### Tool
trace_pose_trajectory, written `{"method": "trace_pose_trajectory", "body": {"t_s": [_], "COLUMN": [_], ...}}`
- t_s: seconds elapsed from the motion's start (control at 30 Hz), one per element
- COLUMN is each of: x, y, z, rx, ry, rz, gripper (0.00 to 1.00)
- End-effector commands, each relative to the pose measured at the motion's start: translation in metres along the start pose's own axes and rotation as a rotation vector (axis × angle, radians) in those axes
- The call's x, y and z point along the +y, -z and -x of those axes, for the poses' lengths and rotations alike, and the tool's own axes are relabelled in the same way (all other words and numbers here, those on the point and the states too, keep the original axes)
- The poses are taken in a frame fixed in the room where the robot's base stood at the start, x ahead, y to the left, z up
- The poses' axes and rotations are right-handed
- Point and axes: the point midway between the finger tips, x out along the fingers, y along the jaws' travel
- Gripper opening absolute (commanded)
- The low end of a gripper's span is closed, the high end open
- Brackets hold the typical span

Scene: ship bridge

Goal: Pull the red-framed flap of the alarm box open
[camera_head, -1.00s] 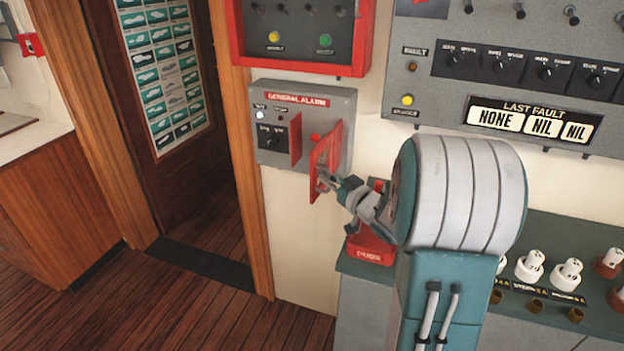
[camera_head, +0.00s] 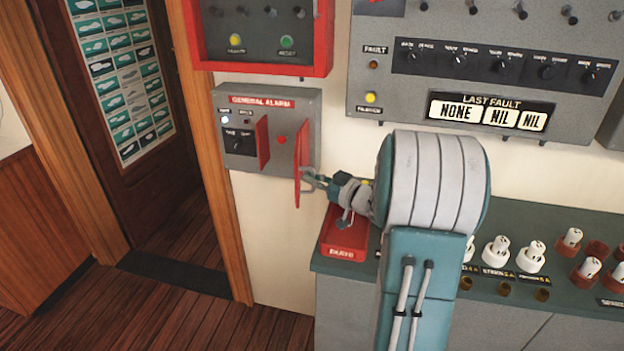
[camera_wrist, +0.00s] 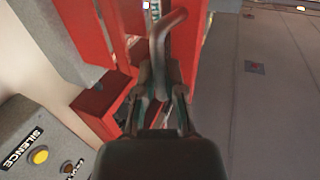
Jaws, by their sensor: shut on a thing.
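The grey alarm box (camera_head: 284,116) labelled GENERAL ALARM hangs on the wall left of my arm in the head view. Its red-framed flap (camera_head: 301,174) stands swung out from the box, seen almost edge-on. My arm hides part of the wall to the right.
A red-framed panel (camera_head: 262,70) is just above. A red tray (camera_head: 344,240) sits on the console's left end below my gripper. A doorway and wooden floor lie left.

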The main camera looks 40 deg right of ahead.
Motion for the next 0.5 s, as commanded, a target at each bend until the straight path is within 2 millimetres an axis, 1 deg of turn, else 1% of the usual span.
{"method": "trace_pose_trajectory", "body": {"t_s": [0.03,0.17,0.2,0.23,0.27,0.5], "x": [0.002,0.0019,0.0018,0.0017,0.0015,0.0006], "y": [0.0042,0.0044,0.0045,0.0043,0.0041,0.0022], "z": [-0.0012,-0.0013,-0.0014,-0.0014,-0.0013,-0.0009], "rx": [0.008,0.009,0.009,0.008,0.008,0.004], "ry": [-0.005,-0.004,-0.004,-0.004,-0.004,-0.002], "rz": [0.005,0.005,0.005,0.005,0.005,0.003], "gripper": [0.0,0.0,0.3,0.44,0.48,0.48]}}
